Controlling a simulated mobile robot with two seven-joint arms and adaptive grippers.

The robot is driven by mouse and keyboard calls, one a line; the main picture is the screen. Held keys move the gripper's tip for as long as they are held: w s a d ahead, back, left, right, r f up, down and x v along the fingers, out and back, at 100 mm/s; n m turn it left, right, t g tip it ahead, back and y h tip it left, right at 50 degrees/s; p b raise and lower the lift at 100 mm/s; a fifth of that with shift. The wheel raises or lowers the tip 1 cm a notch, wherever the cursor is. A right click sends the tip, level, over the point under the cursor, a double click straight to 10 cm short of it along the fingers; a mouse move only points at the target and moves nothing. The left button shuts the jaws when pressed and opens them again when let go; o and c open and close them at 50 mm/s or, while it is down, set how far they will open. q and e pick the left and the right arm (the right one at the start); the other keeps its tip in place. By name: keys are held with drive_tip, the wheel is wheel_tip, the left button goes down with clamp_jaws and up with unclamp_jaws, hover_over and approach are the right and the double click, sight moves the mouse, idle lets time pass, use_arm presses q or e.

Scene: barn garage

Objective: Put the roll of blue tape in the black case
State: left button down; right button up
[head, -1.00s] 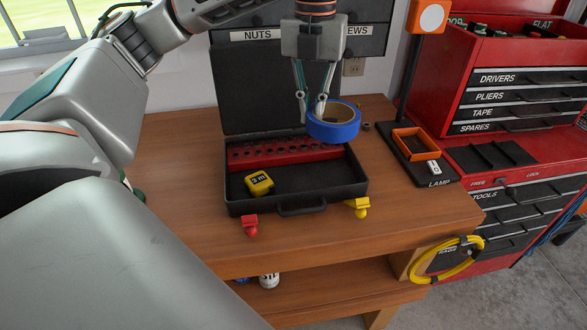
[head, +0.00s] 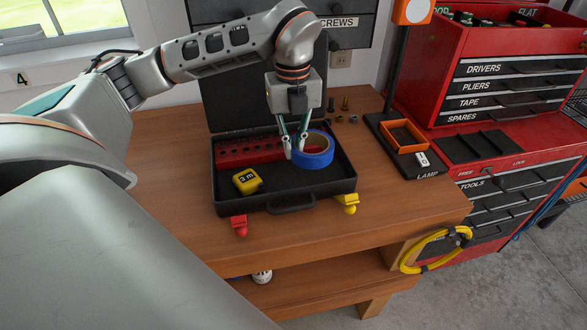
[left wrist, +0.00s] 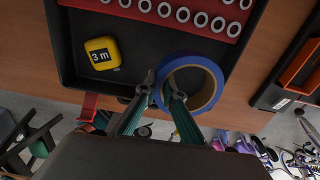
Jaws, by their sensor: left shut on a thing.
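The roll of blue tape (head: 318,155) is over the right part of the black case (head: 338,187), beside the red holed strip. My left gripper (head: 295,150) is shut on the near-left wall of the roll. In the left wrist view, the roll (left wrist: 216,75) shows with one fingertip inside its ring and one outside, at the left gripper (left wrist: 160,98). The case stands open with its lid (head: 228,103) raised at the back. I cannot tell whether the roll touches the case floor. My right gripper is not in view.
A yellow tape measure (head: 247,181) lies in the case's left part. The red strip (head: 240,149) with several holes runs along its back. A red clamp-like piece (head: 239,226) and a yellow one (head: 347,203) sit at the front. An orange tray (head: 403,136) stands right.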

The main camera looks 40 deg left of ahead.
sight(294, 179)
use_arm(q)
drive_tip(key=shift+f, duration=3.55)
drive_tip(key=c, duration=2.2)
unclamp_jaws()
drive_tip(key=shift+f, duration=0.1)
drive_tip(key=shift+o, duration=0.2)
wheel_tip(294, 179, up, 12)
drive_tip(key=shift+r, duration=0.15)
drive_tip(key=shift+s, duration=0.1)
